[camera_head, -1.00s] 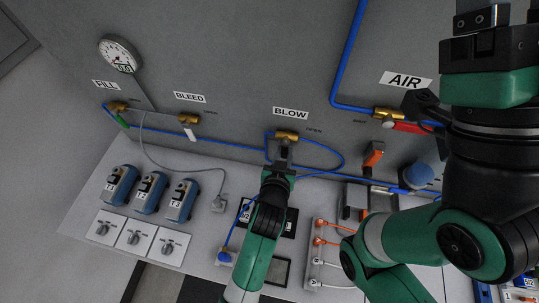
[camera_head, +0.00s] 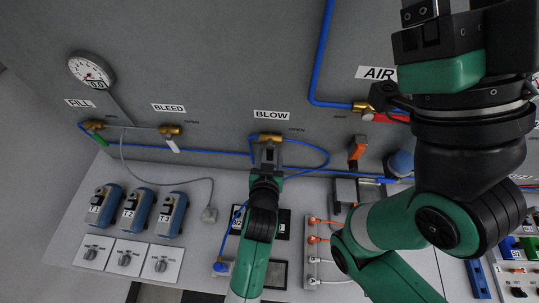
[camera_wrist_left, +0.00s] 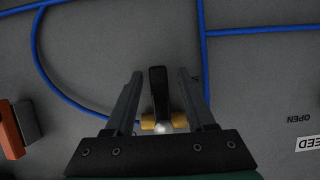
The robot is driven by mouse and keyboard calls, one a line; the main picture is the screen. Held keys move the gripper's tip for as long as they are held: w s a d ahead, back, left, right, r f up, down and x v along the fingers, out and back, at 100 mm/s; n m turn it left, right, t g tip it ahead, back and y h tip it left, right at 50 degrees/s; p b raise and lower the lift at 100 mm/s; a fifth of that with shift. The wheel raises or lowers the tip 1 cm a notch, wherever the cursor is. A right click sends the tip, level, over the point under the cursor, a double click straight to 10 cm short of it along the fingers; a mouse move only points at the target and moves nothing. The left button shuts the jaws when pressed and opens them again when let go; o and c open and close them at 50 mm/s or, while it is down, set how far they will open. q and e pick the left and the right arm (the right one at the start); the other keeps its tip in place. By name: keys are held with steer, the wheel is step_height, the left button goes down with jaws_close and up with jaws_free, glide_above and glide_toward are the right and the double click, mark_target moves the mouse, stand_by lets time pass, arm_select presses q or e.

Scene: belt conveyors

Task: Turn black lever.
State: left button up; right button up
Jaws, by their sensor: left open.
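The black lever (camera_wrist_left: 158,88) stands on the brass valve (camera_head: 270,138) under the BLOW label (camera_head: 271,115). In the left wrist view it lies between the two fingers of my left gripper (camera_wrist_left: 160,76), with a gap on both sides. The brass valve body (camera_wrist_left: 148,125) shows near the finger bases. In the head view my left gripper (camera_head: 268,153) is at the BLOW valve and hides most of the lever. My left gripper is open. My right gripper's dark body (camera_head: 430,15) is at the top right; its fingers do not show.
A green lever (camera_head: 93,138), a white lever (camera_head: 173,146) and a red lever (camera_head: 388,118) sit on other valves along the wall. Blue hose (camera_head: 218,149) runs close by. Blue units (camera_head: 138,208) and knobs (camera_head: 125,259) stand on the bench at left.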

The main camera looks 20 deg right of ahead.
arm_select(q)
steer(key=shift+s, duration=0.1)
steer(key=shift+s+a+r, duration=0.15)
steer(key=shift+s+r, duration=0.05)
steer(key=shift+r, duration=0.05)
steer(key=p+v, duration=0.3)
steer(key=v, duration=0.8)
steer(key=shift+w, duration=0.15)
